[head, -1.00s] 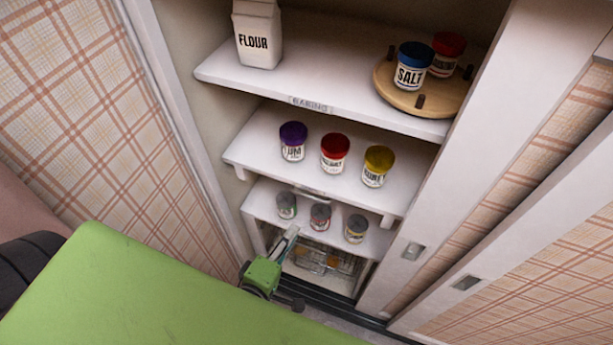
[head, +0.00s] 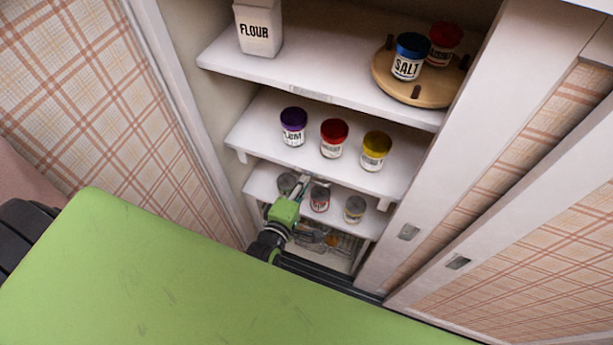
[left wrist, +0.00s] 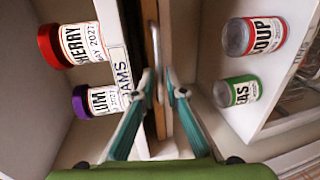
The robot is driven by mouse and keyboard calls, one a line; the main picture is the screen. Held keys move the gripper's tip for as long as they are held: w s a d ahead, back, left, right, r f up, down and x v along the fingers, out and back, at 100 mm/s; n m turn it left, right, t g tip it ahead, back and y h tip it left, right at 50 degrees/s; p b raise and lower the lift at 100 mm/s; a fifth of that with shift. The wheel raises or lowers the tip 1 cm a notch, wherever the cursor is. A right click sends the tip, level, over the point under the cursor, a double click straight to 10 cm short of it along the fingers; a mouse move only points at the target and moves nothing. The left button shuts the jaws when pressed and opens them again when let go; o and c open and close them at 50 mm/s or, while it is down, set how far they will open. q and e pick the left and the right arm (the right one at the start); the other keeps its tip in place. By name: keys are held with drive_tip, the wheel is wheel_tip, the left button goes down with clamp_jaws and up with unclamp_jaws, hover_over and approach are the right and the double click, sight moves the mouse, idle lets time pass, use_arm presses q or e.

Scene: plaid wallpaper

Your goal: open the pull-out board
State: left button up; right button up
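The pull-out board shows in the left wrist view as a brown wooden edge (left wrist: 156,32) under the shelf labelled JAMS. A grey metal handle (left wrist: 157,62) is on its front. My left gripper (left wrist: 160,78) is open, with its two teal fingers on either side of the handle and their tips close to it. I cannot tell whether they touch it. In the head view the left gripper (head: 304,185) is at the front of the cupboard, just below the middle shelf (head: 255,150). The board is hidden there. My right gripper is not in view.
Plum, cherry and yellow-lidded jars (head: 375,151) stand on the middle shelf. Several cans (head: 354,210) stand on the shelf below. Flour (head: 258,28) and a turntable (head: 420,92) with salt are on top. Sliding doors (head: 500,110) border the right; a plaid wall (head: 90,90) borders the left.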

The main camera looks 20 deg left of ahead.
use_arm(q)
drive_tip(key=shift+x, duration=0.8)
